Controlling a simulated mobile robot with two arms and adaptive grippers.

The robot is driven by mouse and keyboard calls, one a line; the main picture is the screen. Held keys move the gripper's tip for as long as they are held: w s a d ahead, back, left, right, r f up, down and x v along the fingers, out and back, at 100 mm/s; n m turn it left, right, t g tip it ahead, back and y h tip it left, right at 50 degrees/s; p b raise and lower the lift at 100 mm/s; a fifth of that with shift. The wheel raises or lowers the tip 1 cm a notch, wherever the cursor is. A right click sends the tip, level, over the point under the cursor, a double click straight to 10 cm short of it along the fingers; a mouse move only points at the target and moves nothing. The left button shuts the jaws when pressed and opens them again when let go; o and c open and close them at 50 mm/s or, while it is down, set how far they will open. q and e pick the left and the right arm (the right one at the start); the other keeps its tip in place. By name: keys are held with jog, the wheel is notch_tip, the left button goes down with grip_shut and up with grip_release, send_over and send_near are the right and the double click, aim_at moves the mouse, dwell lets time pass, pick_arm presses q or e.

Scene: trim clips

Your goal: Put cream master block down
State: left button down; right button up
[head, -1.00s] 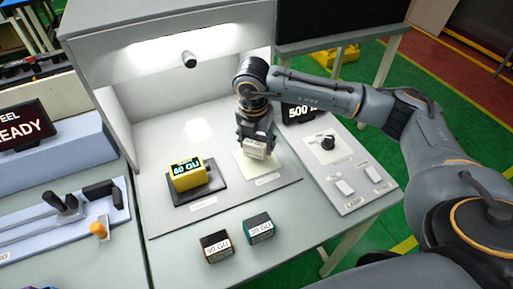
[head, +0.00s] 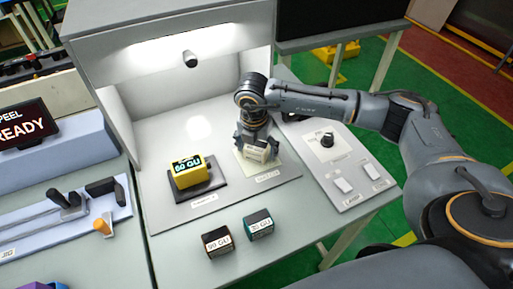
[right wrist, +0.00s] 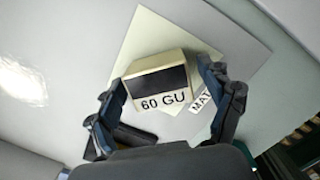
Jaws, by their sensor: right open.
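The cream block (head: 257,154), labelled 60 GU in the right wrist view (right wrist: 157,74), rests on a pale square pad (head: 240,160) inside the light booth. The pad also shows around it in the right wrist view (right wrist: 150,35). My right gripper (head: 257,148) is low over the block, its fingers apart on either side of it; the right wrist view shows the open fingers (right wrist: 166,98) with the block between them. Whether a finger touches the block is hard to tell. My left gripper is not in view.
A yellow block (head: 188,177) sits on a dark pad left of the cream one. Two dark blocks, one brown-edged (head: 217,243) and one teal-edged (head: 259,225), stand in front on the table. A control panel (head: 345,165) with a knob lies to the right.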

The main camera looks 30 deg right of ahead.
aim_at(254, 149)
jog(key=shift+r, duration=0.55)
notch_tip(254, 149, up, 11)
jog(key=a+b, duration=0.1)
jog(key=b, duration=0.1)
jog(key=shift+s+b, duration=0.3)
jog(key=shift+s, duration=0.15)
